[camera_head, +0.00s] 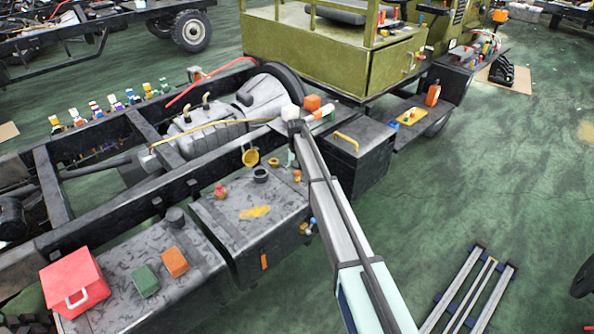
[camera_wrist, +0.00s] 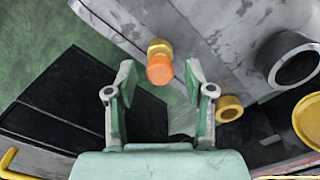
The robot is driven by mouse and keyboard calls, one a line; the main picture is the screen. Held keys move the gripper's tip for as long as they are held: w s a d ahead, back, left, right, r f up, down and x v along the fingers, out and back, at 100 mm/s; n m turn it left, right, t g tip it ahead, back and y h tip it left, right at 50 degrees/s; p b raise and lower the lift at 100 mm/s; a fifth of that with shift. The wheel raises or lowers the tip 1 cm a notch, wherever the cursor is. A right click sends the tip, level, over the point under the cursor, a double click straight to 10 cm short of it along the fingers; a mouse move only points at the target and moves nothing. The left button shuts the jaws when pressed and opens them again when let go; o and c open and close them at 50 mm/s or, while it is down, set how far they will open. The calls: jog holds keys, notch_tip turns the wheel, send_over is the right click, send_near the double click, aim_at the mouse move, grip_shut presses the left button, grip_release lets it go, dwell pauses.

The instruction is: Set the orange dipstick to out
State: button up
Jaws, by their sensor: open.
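The orange dipstick (camera_wrist: 160,68) shows in the wrist view as an orange round knob with a brass collar, close to the tank's grey face. In the head view a small orange knob (camera_head: 297,176) stands at the tank's right edge and appears to be the same dipstick. My gripper (camera_wrist: 159,82) is open, its two pale green fingers spread to either side of the knob in the picture. I see no clear contact, and the depth between them is hard to tell. In the head view my gripper is mostly hidden behind my arm.
The grey tank (camera_head: 224,235) also carries a dark filler neck (camera_head: 261,175), a yellow cap (camera_head: 250,157) and a brass ring (camera_wrist: 229,108). A dark box with a yellow handle (camera_head: 346,141) stands close on the right. Open green floor lies further right.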

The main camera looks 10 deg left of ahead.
jog(key=shift+c, duration=0.3)
grip_shut()
notch_tip(320, 180, up, 8)
jog(key=shift+r+p, duration=0.1)
jog(key=shift+p, duration=0.5)
jog(key=shift+o, duration=0.3)
grip_release()
notch_tip(320, 180, up, 12)
send_over(297, 172)
jog(key=shift+w, duration=0.15)
